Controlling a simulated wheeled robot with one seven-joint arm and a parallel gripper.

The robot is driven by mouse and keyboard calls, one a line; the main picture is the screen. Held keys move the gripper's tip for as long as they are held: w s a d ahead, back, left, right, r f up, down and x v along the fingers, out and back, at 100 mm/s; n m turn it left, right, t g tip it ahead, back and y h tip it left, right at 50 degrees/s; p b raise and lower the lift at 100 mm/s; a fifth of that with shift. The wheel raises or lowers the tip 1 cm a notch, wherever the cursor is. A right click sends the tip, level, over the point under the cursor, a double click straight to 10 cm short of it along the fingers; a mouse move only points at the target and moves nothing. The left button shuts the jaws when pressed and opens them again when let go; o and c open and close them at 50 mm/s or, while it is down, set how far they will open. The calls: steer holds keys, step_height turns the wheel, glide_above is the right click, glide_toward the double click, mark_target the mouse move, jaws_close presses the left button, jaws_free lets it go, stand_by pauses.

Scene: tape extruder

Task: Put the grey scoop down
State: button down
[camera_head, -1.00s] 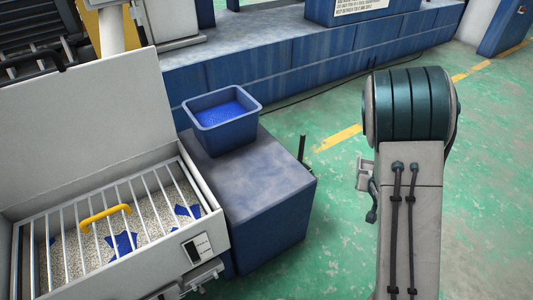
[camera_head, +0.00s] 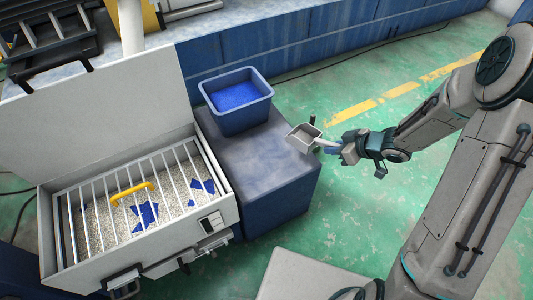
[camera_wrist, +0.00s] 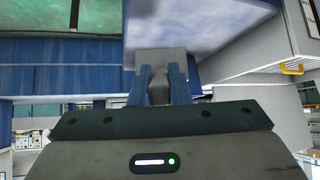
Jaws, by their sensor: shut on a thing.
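The grey scoop (camera_head: 303,137) is held out in the air by its handle, its pan pointing left toward the blue block's right side in the head view. My gripper (camera_head: 341,149) is shut on the scoop's handle, to the right of the pan. In the wrist view my gripper's blue fingers (camera_wrist: 158,88) close around the grey handle, and the scoop's flat grey pan (camera_wrist: 160,60) lies just beyond them. Whether the pan holds anything cannot be told.
A blue block (camera_head: 265,180) with a bare top front stands left of the scoop. A blue bin (camera_head: 236,128) of blue pellets sits at its back. Left is an open grey hopper (camera_head: 222,238) with a barred grate and yellow handle (camera_head: 131,193). Green floor is free to the right.

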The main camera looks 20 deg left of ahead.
steer(key=shift+s+a+r+n+g, duration=0.3)
steer(key=shift+r+n, duration=0.1)
steer(key=shift+r, duration=0.1)
steer(key=shift+s+a+f+b, duration=0.55)
steer(key=shift+a+f+b, duration=1.25)
steer(key=shift+a+b, duration=0.05)
steer(key=shift+s+a+f+b, duration=0.5)
steer(key=shift+a+f+b, duration=1.35)
steer(key=shift+s+a+f+b, duration=0.55)
steer(key=shift+a+f+b, duration=1.25)
steer(key=shift+a+b, duration=0.05)
steer(key=shift+f, duration=0.15)
steer(key=c, duration=1.4)
jaws_free()
steer(key=shift+o, duration=0.2)
